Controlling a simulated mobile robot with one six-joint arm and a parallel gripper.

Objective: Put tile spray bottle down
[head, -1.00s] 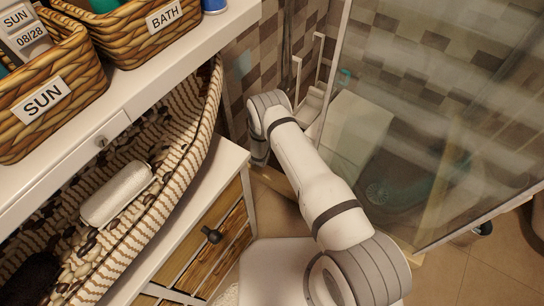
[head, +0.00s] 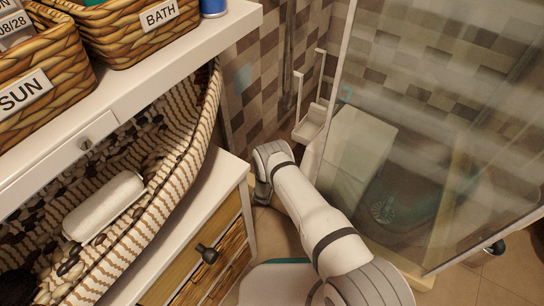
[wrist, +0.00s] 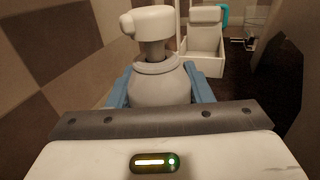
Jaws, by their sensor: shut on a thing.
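The tile spray bottle (wrist: 158,88) is white with a rounded body, a narrow neck and a wide spray head. It stands upright in the wrist view, between the blue pads of my gripper (wrist: 159,75). My gripper is shut on it. Its base is hidden by my gripper's body, so I cannot tell whether it touches anything below. In the head view my arm reaches beside the drawer cabinet, and the bottle and the fingers are hidden there.
A cabinet with wicker drawers (head: 208,254) and a white counter edge stands left of my arm. Above are wicker baskets (head: 125,35) on a white shelf. A glass shower panel (head: 430,130) is on the right. A white rack (wrist: 203,50) stands behind the bottle.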

